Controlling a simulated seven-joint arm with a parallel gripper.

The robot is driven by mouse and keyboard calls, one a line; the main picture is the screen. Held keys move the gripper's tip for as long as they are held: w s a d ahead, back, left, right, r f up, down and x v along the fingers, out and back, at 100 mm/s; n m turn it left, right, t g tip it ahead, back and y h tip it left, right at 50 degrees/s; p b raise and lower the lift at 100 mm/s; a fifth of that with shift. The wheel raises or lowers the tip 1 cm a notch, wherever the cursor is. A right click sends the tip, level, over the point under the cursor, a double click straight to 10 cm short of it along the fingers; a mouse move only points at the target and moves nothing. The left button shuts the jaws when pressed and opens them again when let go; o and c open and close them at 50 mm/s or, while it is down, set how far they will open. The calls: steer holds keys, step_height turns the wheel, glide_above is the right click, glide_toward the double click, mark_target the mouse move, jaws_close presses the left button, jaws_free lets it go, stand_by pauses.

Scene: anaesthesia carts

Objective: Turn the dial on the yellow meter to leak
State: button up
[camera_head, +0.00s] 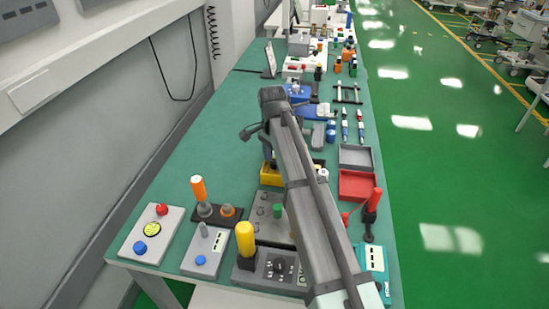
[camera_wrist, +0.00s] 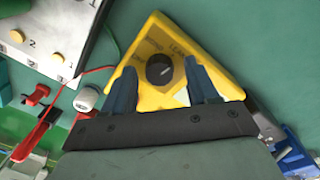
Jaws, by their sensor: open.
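The yellow meter (camera_wrist: 152,41) lies under my gripper in the wrist view, turned at an angle. Its round black dial (camera_wrist: 159,69) carries a small light mark on its right side. The word LEAK (camera_wrist: 179,50) is printed above and right of the dial; another label to its left is too blurred to read. My gripper (camera_wrist: 158,67) is open, with one finger left of the dial and one right. I cannot tell whether either finger touches it. In the head view the yellow meter (camera_head: 269,174) shows only partly, behind my arm.
In the wrist view, a white numbered panel (camera_wrist: 42,38), a red lead (camera_wrist: 42,128) and a white knob (camera_wrist: 86,98) lie to the left. Blue parts (camera_wrist: 298,160) lie at lower right.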

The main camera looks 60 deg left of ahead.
mark_target(273, 160)
steer(key=shift+r, duration=0.1)
step_height(273, 160, up, 14)
steer(key=shift+a+f, duration=0.2)
steer(key=shift+a, duration=0.1)
stand_by(0.3)
stand_by(0.4)
